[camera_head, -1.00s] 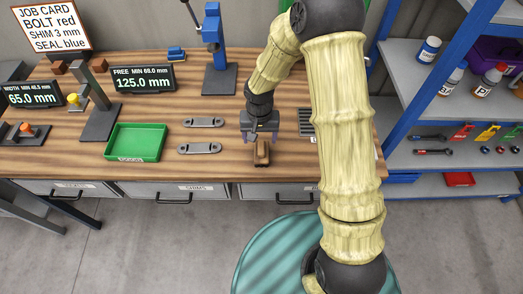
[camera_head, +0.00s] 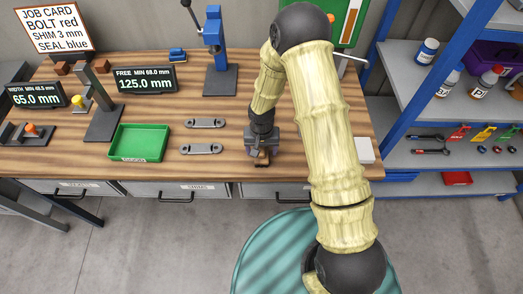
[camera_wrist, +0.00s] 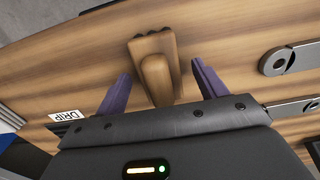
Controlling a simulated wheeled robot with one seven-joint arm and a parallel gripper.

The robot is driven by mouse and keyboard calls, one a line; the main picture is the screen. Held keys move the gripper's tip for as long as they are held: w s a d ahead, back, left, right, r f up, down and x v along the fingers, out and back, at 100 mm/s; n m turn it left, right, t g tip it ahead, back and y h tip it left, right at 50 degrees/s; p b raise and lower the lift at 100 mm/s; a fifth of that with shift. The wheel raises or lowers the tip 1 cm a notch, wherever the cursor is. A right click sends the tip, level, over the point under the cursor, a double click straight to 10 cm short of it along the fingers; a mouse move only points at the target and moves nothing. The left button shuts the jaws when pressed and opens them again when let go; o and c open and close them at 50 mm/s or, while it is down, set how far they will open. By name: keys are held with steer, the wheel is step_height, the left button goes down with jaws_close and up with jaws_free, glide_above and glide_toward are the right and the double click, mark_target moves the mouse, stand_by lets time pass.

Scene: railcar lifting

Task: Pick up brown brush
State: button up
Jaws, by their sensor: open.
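The brown brush (camera_head: 262,160) lies on the wooden workbench near its front edge. In the wrist view the brush (camera_wrist: 156,68) sits between the two purple fingers of my gripper (camera_wrist: 158,85), with a visible gap on each side. My gripper (camera_head: 261,150) is open and low over the brush, and hides most of it in the head view. The wrist housing covers the near end of the brush in the wrist view.
A green tray (camera_head: 139,143) and two grey metal links (camera_head: 201,149) lie left of my gripper. A blue press (camera_head: 219,70) stands behind. A white block (camera_head: 364,150) lies to the right. Blue shelving (camera_head: 450,110) stands at far right.

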mark_target(261, 148)
steer(key=shift+f, duration=0.45)
steer(key=c, duration=1.1)
steer(key=shift+c, duration=0.2)
steer(key=shift+r, duration=0.7)
step_height(261, 148, up, 9)
steer(key=shift+f+b, duration=0.15)
steer(key=shift+b, duration=1.05)
